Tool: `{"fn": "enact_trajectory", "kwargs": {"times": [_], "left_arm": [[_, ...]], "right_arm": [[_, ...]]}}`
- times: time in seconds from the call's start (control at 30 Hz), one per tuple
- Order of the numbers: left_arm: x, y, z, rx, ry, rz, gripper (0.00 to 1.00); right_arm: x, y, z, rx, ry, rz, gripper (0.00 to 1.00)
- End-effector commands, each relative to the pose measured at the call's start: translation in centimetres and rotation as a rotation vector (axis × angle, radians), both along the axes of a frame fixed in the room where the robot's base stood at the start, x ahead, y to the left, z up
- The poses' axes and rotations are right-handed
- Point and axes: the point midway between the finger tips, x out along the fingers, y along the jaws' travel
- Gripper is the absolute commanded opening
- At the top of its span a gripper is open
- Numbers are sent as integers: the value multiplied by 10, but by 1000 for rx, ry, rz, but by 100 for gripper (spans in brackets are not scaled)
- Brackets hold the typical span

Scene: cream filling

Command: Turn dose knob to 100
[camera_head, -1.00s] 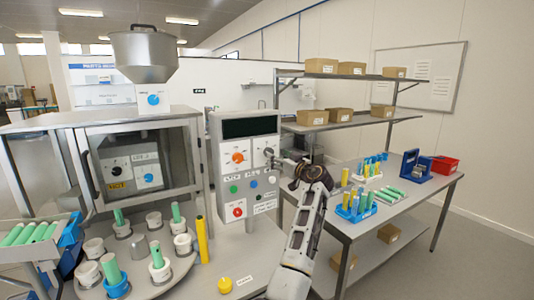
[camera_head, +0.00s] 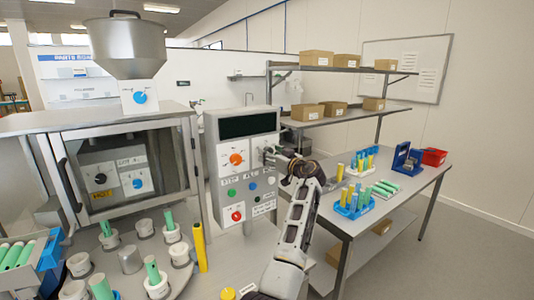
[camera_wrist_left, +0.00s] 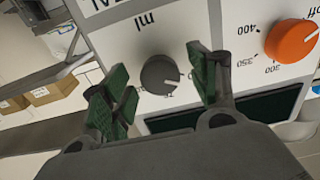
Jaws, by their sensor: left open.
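The dose knob (camera_wrist_left: 160,75) is a small dark grey dial with a white pointer line, on a white plate marked "ml" on the control box (camera_head: 210,150). In the left wrist view, which shows the panel upside down, its pointer slants toward the lower right; the numbers around it are mostly hidden or too small to read. My left gripper (camera_wrist_left: 160,95) is open, with one green-padded finger on each side of the knob and visible gaps. In the head view my left gripper (camera_head: 272,156) is at the panel and largely covers the knob. My right gripper is not in view.
An orange knob (camera_wrist_left: 291,40) with a temperature-like scale sits beside the dose plate. A metal table (camera_head: 408,200) with tube racks stands to the right.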

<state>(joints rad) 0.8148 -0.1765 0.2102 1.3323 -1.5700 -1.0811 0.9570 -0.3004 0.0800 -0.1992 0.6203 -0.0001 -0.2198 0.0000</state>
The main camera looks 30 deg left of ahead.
Motion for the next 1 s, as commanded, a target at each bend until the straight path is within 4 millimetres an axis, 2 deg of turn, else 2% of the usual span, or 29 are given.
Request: {"fn": "enact_trajectory", "kwargs": {"times": [0.17,0.4,0.77,1.0], "left_arm": [[0,-2,0,0,0,0,60],[0,-1,0,0,0,0,60],[0,-1,0,0,0,0,14],[0,-1,0,3,8,0,13]], "right_arm": [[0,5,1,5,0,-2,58],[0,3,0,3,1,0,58],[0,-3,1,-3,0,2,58],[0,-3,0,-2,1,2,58]]}}
